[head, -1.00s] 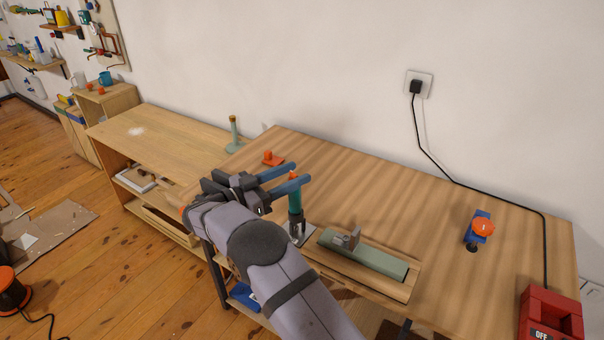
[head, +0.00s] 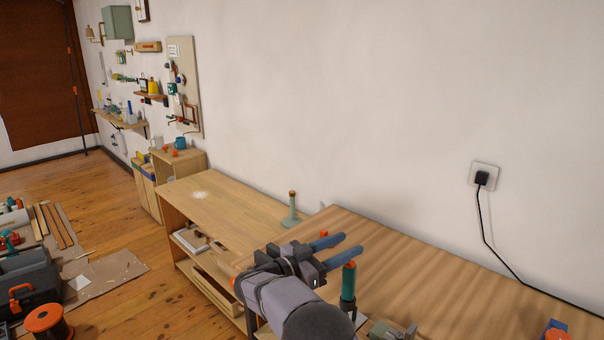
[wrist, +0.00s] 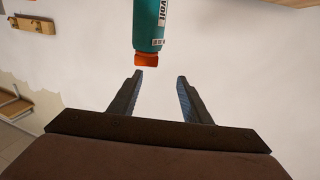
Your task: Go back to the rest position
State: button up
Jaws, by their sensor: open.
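My gripper (head: 337,250) is open, its two blue fingers apart, above the left end of the workbench (head: 440,270) in the head view. In the wrist view my gripper (wrist: 159,80) has nothing between its fingers. A teal bottle-like thing with an orange tip (head: 348,285) stands upright on the bench, just below and right of the fingers in the head view. In the wrist view the teal thing (wrist: 149,25) appears beyond the fingertips, apart from them, with lettering on its side.
A black plug (head: 481,178) with a cable sits on the wall. A toolbox (head: 28,288) and an orange reel (head: 48,322) are on the floor.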

jog(key=w+a+r+n+t+y+p, duration=0.2)
jog(key=w+r+n+t+y, duration=0.35)
jog(key=y, duration=0.35)
jog(key=s+f+n+g+y+p, duration=0.1)
jog(key=s+f+n+g+y, duration=0.2)
jog(key=s, duration=0.5)
jog(key=s+a+f+n+g+y+p, duration=0.1)
jog(key=s+f+g+y, duration=0.15)
jog(key=s+f, duration=0.45)
jog(key=s+f+n+g+y+p, duration=0.1)
jog(key=s+f+n+g+y, duration=0.2)
jog(key=s, duration=0.6)
jog(key=s+d+f+g+h, duration=0.1)
jog(key=s+d+g, duration=0.1)
jog(key=s, duration=0.7)
jog(key=s+d+f+g+h+p, duration=0.1)
jog(key=s+d+f+g, duration=0.1)
jog(key=s, duration=0.8)
jog(key=shift+s+d+m+g, duration=0.2)
jog(key=shift+d+m+g, duration=0.25)
jog(key=shift+d+g, duration=0.6)
jog(key=shift+a+f, duration=0.1)
jog(key=shift+a, duration=0.15)
